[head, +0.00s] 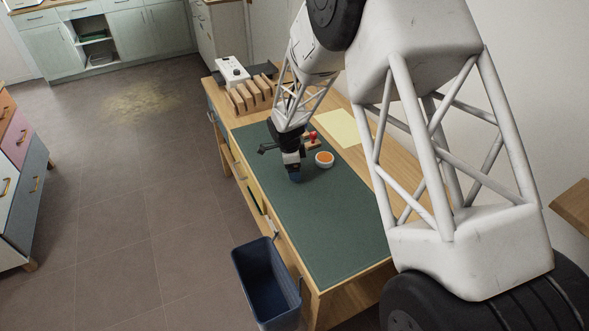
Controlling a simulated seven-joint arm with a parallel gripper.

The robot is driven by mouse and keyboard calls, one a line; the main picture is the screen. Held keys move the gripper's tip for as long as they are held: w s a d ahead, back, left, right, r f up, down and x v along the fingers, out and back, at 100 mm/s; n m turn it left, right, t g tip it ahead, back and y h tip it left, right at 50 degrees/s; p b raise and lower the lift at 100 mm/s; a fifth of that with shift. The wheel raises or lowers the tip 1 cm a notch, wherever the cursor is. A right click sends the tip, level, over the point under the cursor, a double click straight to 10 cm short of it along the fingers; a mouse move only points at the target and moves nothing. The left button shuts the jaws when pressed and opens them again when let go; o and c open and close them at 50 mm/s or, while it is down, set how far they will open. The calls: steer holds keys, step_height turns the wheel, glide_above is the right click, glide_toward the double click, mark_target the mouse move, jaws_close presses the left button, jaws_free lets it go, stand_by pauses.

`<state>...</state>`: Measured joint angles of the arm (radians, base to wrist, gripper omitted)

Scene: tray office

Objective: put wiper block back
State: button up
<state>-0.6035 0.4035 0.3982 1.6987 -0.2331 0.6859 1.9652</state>
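My gripper (293,165) points down over the green desk mat (330,222), near the middle of its left part. A small dark blue piece (295,178) shows at the fingertips, low over or touching the mat. It may be the wiper block, but it is too small to tell, and so is the finger opening. A wooden slotted rack (249,96) stands at the far end of the desk. I cannot tell which place belongs to the wiper block.
A small white bowl with orange contents (324,159) sits just right of my gripper, with a red-topped item (312,137) behind it. A yellow sheet (342,128) and a white box (232,71) lie farther back. A blue bin (265,283) stands by the desk. The near mat is clear.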

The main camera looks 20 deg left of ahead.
step_height(320, 180, up, 11)
steer(key=a, duration=0.1)
steer(key=shift+s+a, duration=0.25)
steer(key=shift+s, duration=0.05)
stand_by(0.8)
steer(key=s+d+r+n+y, duration=0.1)
steer(key=s+d+r+n, duration=0.35)
steer(key=d+r, duration=0.75)
steer(key=s+d+r+n, duration=0.2)
steer(key=s+d+r, duration=0.6)
steer(key=d, duration=0.8)
steer(key=s+d+r+n+t, duration=0.1)
steer(key=s+d+r+n, duration=0.1)
steer(key=s+d, duration=0.7)
steer(key=s+d+r+n, duration=0.2)
steer(key=s+d+n, duration=0.2)
steer(key=s+d, duration=0.5)
steer(key=shift+s+n+t+y, duration=0.3)
steer(key=shift+s+n+t, duration=0.1)
steer(key=shift+s, duration=3.65)
